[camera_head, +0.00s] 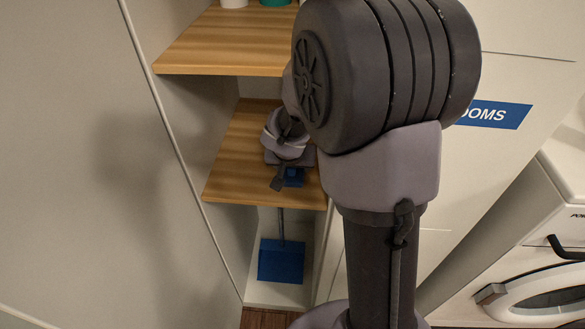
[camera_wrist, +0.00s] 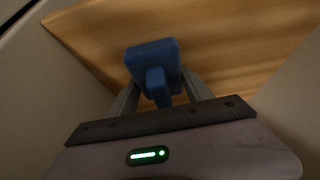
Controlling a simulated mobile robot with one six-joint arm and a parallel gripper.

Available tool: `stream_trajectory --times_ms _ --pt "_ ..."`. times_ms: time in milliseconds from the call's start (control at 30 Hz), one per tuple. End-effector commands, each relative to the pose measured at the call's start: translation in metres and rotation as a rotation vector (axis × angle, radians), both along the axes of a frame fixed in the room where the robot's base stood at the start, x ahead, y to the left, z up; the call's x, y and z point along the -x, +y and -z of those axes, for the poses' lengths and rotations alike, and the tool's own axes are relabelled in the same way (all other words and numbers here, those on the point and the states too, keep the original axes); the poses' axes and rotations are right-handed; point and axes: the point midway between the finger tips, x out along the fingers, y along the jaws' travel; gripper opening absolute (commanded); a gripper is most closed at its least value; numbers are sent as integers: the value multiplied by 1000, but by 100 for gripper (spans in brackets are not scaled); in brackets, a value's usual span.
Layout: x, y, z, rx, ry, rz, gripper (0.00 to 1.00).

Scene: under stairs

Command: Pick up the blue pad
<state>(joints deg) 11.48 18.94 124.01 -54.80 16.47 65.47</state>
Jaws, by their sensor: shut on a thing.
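The blue pad (camera_wrist: 153,58) is a small block with a narrower blue part pointing towards my wrist. It is at the wooden middle shelf (camera_head: 237,150). My gripper (camera_wrist: 158,88) has its fingers on either side of the narrower part and is shut on it. In the head view the blue pad (camera_head: 293,177) shows just beside my gripper (camera_head: 285,172), partly hidden by the arm. I cannot tell whether the pad touches the shelf or is raised from it.
An upper wooden shelf (camera_head: 222,42) with cups is above. A blue dustpan (camera_head: 281,261) with a long handle stands in the bottom compartment. Side walls close in the shelf. A white washing machine (camera_head: 540,240) is at the right.

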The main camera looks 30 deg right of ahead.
Motion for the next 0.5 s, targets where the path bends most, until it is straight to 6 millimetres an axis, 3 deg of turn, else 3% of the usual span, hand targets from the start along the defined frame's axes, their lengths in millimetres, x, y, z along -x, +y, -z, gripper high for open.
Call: stream_trajectory --times_ms 167,433,500 --pt "0 0 -4 1 -1 0 19" --pt "0 0 -40 1 -2 0 19" --pt "8 6 -35 1 -2 -1 19"
